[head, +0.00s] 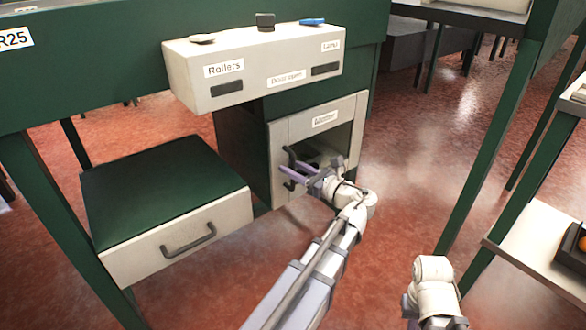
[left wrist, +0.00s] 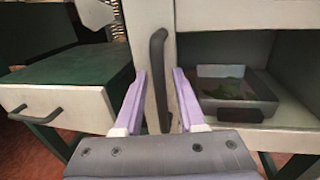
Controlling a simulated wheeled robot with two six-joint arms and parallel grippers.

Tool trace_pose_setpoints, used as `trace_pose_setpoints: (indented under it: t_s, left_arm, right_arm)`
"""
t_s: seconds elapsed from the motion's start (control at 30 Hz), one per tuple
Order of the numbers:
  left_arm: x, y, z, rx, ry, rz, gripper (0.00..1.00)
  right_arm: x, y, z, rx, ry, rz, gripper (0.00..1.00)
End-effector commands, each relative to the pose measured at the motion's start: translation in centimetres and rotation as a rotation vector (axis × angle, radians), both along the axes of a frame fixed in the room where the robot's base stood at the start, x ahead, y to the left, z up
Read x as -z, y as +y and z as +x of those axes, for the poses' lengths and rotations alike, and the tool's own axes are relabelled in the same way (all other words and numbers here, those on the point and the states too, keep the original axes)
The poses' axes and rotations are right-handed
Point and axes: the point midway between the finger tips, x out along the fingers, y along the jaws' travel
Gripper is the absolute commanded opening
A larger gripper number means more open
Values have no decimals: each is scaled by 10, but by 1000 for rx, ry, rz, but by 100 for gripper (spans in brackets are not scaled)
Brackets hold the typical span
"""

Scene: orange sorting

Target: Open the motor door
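A light cabinet door panel (left wrist: 145,30) carries a dark upright bar handle (left wrist: 158,82); the handle also shows in the head view (head: 289,156). I cannot read clearly whether this panel is the motor door. My left gripper (left wrist: 159,74) is open, its two purple fingers on either side of the handle in the wrist picture. A gap shows between the fingers and the bar; how deep the bar sits between them is unclear. In the head view the left gripper (head: 289,174) is at the cabinet front. My right gripper is not in view; only part of my right arm shows.
Right of the handle is an open compartment with a dark tray (left wrist: 235,110) inside. A drawer (head: 178,240) with a green top stands to the left. A control box (head: 255,75) labelled Rollers and Lamp is above. A shelf (head: 535,235) stands at the right.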

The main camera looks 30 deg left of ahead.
Motion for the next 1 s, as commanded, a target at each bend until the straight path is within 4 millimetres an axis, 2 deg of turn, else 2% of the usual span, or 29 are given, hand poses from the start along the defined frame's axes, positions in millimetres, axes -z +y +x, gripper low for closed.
trace_pose_setpoints:
  t_s: [0.03,0.33,1.0]
  left_arm:
    - [0,0,0,0,0,0,32]
    - [0,0,0,0,0,0,0]
    - [0,0,0,0,0,0,0]
  right_arm:
    - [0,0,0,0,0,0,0]
    - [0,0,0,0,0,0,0]
    - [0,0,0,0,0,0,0]
